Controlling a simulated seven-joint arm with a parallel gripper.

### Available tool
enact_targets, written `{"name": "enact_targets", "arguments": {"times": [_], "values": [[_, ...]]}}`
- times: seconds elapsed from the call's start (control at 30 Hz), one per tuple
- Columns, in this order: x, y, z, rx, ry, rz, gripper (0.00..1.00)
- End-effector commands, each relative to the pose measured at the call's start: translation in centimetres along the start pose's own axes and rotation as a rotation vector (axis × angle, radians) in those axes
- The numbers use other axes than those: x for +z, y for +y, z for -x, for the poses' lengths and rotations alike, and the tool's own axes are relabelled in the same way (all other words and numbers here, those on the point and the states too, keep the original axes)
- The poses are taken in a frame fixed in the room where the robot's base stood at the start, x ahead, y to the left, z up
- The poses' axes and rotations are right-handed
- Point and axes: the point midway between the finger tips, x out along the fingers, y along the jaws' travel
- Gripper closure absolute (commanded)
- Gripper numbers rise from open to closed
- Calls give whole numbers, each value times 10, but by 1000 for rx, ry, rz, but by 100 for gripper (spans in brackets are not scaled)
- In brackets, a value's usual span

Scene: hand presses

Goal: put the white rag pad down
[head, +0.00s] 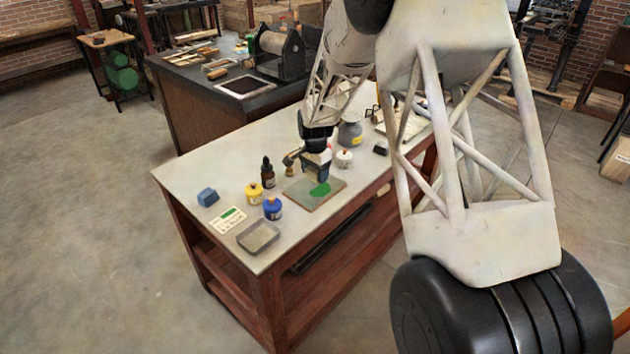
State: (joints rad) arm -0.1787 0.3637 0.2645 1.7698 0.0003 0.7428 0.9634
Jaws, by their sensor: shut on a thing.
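My gripper (321,174) is over the front middle of the pale-topped table (185,172), pointing down. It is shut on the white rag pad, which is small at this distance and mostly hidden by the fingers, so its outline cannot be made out. Just below the fingertips lies a flat grey-brown slab (300,192) with a bright green patch (320,189) on it. The fingertips are over or at the back part of this slab; I cannot tell whether the pad touches it.
Left of the slab stand a dark dropper bottle (267,173), a yellow jar (254,193) and a blue jar (272,209). A blue block (207,197), a card (228,220) and a shallow tray (258,237) lie farther left. A grey jug (350,134) and white jar (344,159) stand right.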

Motion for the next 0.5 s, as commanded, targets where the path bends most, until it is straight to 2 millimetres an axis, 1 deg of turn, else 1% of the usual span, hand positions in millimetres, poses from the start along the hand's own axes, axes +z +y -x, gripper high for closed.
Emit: {"name": "enact_targets", "arguments": {"times": [0.13, 0.4, 0.5], "values": [[0, 0, -6, 2, -1, 0, 57], [0, 0, -31, 2, -1, 0, 57], [0, 0, -35, 1, 0, 0, 57]]}}
